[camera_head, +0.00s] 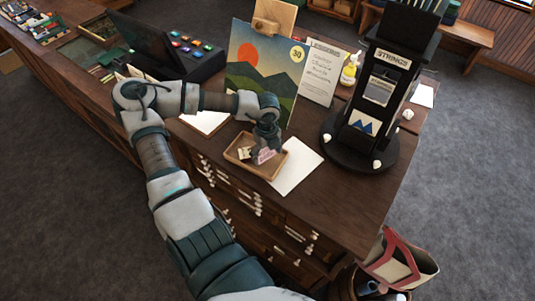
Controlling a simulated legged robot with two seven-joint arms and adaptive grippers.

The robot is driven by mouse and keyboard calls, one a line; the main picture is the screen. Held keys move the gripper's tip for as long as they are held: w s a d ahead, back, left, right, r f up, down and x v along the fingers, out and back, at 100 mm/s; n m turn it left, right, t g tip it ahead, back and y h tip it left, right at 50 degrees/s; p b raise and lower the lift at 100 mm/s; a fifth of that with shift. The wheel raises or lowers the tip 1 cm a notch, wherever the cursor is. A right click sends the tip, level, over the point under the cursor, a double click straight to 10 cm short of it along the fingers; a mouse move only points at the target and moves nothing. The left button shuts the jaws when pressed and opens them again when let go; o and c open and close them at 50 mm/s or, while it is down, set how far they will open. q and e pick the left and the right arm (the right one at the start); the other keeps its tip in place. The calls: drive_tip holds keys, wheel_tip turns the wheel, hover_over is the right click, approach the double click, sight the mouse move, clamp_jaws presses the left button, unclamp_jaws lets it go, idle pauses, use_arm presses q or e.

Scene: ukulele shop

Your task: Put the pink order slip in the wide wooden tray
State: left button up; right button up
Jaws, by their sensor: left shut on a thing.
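The wide wooden tray (272,171) is a shallow brown tray near the front edge of the wooden counter. My left gripper (265,147) points down over the right part of the tray, shut on the pink order slip (263,156). The slip shows as a small pink piece at the fingertips, partly hidden by the fingers. I cannot tell whether it touches the tray floor. A small pale item (244,153) lies in the left part of the tray. My right gripper is not in view.
White paper (297,166) lies right of the tray. A black strings stand (362,140) stands further right. A landscape picture (262,62) and a printed sign (323,72) stand behind. A register (176,50) sits at back left. A tote bag (400,262) is below at right.

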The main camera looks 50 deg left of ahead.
sight(266, 155)
use_arm(q)
drive_tip(key=shift+w+a+f, duration=0.15)
drive_tip(key=shift+w+a, duration=0.1)
drive_tip(key=shift+a, duration=0.4)
drive_tip(key=shift+a+f, duration=0.1)
drive_tip(key=shift+f, duration=0.1)
drive_tip(key=d, duration=0.1)
drive_tip(key=d+f, duration=0.1)
drive_tip(key=d+f+p, duration=0.1)
drive_tip(key=shift+s+d, duration=0.15)
drive_tip(key=shift+d, duration=0.25)
drive_tip(key=c, duration=0.6)
drive_tip(key=shift+d, duration=0.2)
drive_tip(key=shift+a, duration=0.1)
drive_tip(key=o, duration=1.6)
drive_tip(key=shift+a+f, duration=0.2)
drive_tip(key=shift+a, duration=0.15)
drive_tip(key=shift+a+f, duration=0.25)
drive_tip(key=shift+a, duration=0.85)
drive_tip(key=shift+r, duration=0.15)
wheel_tip(266, 155, up, 12)
drive_tip(key=d+b, duration=0.1)
drive_tip(key=b, duration=0.1)
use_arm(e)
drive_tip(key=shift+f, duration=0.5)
